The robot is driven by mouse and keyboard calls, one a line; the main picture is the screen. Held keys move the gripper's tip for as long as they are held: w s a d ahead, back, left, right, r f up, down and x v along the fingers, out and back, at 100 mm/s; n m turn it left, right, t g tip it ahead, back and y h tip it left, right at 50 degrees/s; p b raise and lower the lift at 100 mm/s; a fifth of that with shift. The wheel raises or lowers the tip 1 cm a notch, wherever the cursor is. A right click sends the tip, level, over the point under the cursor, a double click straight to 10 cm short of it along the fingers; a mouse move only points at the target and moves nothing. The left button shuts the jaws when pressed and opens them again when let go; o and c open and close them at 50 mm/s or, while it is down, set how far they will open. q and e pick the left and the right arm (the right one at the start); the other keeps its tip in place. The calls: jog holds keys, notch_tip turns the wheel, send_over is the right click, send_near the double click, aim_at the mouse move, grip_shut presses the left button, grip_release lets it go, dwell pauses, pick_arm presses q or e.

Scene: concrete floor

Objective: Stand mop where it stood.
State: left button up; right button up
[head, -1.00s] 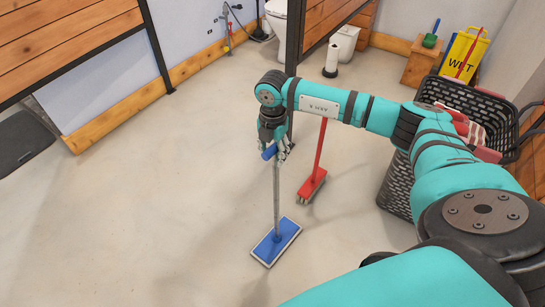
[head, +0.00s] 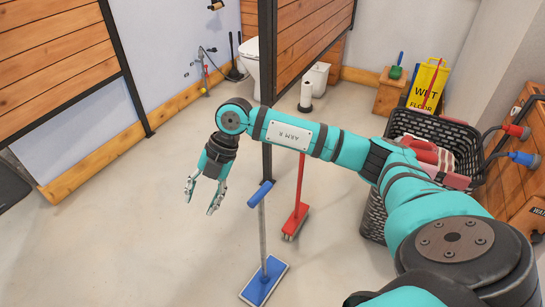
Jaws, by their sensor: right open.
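The mop has a flat blue head (head: 264,281) with a pale edge, a thin grey pole and a blue grip (head: 260,194) at the top. It stands on the concrete floor, its pole close to upright, with nothing holding it. My right gripper (head: 201,206) is open and empty. It hangs with its fingers down, to the left of the blue grip and apart from it. My left gripper is not in view.
A red broom (head: 296,221) stands just behind the mop, near a dark partition post (head: 267,185). A black basket (head: 374,212) with cloths is at the right. A yellow wet-floor sign (head: 428,84) is behind it.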

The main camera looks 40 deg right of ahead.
jog(key=s+a+r+y, duration=0.1)
jog(key=a+r+y, duration=0.15)
jog(key=a, duration=0.25)
jog(key=s+a+r+t+y, duration=0.1)
jog(key=a+y, duration=0.2)
jog(key=a, duration=0.2)
jog(key=s+a+r+y, duration=0.1)
jog(key=a+r+y, duration=0.15)
jog(key=a, duration=0.25)
notch_tip(320, 180, up, 7)
jog(key=w+m+t+y, duration=0.2)
jog(key=m+t+y, duration=0.25)
jog(key=t, duration=0.35)
jog(key=w+d+f+m+t+h, duration=0.3)
jog(key=d+f+m+t+h, duration=0.5)
jog(key=d+m+h, duration=0.6)
jog(key=s+d+f+m+g+h, duration=0.2)
jog(key=s+f+m+g+h, duration=0.15)
jog(key=f, duration=0.35)
jog(key=s+d+f+m+g+h, duration=0.2)
jog(key=s+f+m, duration=0.15)
jog(key=f, duration=0.35)
jog(key=s+f+g, duration=0.4)
jog(key=s+f, duration=0.1)
jog(key=s, duration=0.4)
jog(key=s+f+g+y, duration=0.1)
jog(key=s+f+g, duration=0.4)
jog(key=s, duration=0.5)
jog(key=shift+a, duration=0.15)
